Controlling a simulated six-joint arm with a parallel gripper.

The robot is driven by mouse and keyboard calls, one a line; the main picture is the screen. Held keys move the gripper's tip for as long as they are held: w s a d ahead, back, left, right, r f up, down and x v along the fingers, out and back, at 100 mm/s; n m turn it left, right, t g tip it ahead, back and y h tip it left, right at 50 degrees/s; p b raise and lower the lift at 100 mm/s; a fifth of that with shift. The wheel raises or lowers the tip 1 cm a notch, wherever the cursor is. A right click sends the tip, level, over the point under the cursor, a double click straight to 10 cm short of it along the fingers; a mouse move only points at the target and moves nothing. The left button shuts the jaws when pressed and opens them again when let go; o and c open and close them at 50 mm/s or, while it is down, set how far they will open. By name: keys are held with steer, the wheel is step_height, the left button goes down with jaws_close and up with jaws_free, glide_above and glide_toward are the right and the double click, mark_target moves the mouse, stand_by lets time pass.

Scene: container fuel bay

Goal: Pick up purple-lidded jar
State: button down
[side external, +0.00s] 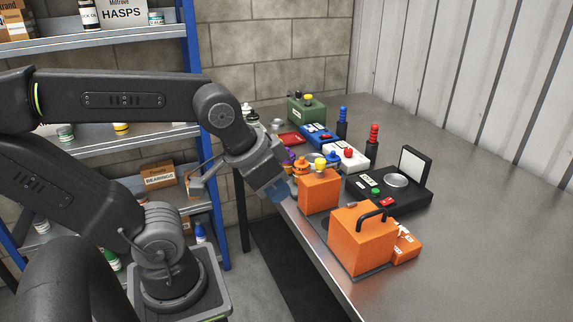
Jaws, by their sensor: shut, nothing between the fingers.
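A small purple patch (289,156), possibly the purple lid, shows just right of my wrist, beside an orange-topped item. The rest of that thing is hidden or too small to make out, so I cannot confirm it is a jar. My gripper (281,195) points down at the table's left edge, in front of and below the purple patch. It is shut and holds nothing. The fingertips are small and partly lost against the table edge.
Orange boxes (361,240) stand near the table's front, one with a black handle. A black scale-like case (405,195), a blue box (316,133), a green box (307,111) and black posts crowd the table. Its right side (480,220) is clear. Shelves (95,45) stand left.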

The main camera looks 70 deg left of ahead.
steer(key=c, duration=1.9)
jaws_free()
steer(key=o, duration=1.5)
steer(key=shift+o, duration=0.2)
steer(key=shift+a, duration=0.1)
steer(key=n+g+y, duration=0.4)
steer(key=n+y, duration=0.2)
steer(key=n, duration=1)
glide_above(287, 164)
step_height(287, 164, down, 10)
steer(key=shift+d+x, duration=0.15)
steer(key=shift+x, duration=1.25)
steer(key=shift+d+x, duration=0.15)
steer(key=shift+x, duration=1.3)
